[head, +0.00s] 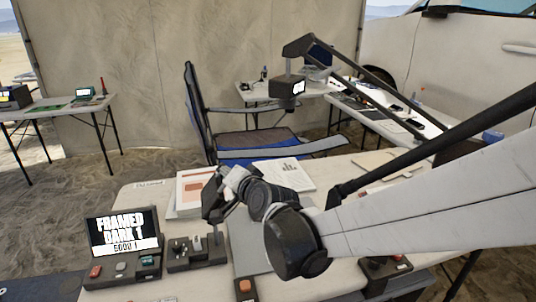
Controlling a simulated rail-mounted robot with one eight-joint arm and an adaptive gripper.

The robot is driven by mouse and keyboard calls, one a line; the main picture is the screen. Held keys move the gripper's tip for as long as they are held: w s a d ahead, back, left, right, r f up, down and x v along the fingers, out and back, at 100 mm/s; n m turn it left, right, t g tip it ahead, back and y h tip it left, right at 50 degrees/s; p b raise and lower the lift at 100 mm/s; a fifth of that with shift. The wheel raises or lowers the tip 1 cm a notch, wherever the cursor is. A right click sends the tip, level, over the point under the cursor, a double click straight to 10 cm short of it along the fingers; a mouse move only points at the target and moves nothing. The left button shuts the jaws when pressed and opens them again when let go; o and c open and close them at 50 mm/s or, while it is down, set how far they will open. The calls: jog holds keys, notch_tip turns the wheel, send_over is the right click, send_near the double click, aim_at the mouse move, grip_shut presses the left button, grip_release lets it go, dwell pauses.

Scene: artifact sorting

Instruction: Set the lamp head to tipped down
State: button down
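A dark lamp head (287,90) hangs from a thin jointed black lamp arm (365,80) at the upper middle. Small bright marks show on the head, and its exact tilt is hard to tell. My gripper (212,208) is well below and left of the lamp head, over the near table. It points down just above a small dark control box (196,254) with a light upright lever. I cannot tell whether it touches the box. My gripper's fingers are small and dark, so their opening is unclear.
A lit screen (123,232) with large white lettering and buttons below stands on the near table (140,198). Papers (285,174) lie behind my gripper. A folding chair (230,140) stands beyond. A red-buttoned box (245,288) is at the front.

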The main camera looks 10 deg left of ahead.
dwell(0.3)
jog(key=c, duration=1.8)
grip_release()
jog(key=shift+s, duration=0.1)
jog(key=v, duration=1.2)
jog(key=s+d+f+n+g+h, duration=0.1)
jog(key=s+d, duration=0.4)
jog(key=d, duration=0.6)
jog(key=s+d+f+n+g+h, duration=0.1)
jog(key=s+d+h, duration=0.4)
jog(key=d, duration=0.5)
jog(key=s+d+f+n+g+h, duration=0.1)
jog(key=s+d+f+g+h, duration=0.1)
jog(key=d, duration=0.9)
jog(key=shift+s+d+f+g+h, duration=0.15)
jog(key=shift+s+f+h, duration=0.4)
jog(key=shift+s, duration=0.35)
jog(key=shift+s+d+f+g+h, duration=0.15)
jog(key=shift+s+f+h, duration=0.2)
jog(key=shift+s+f, duration=0.4)
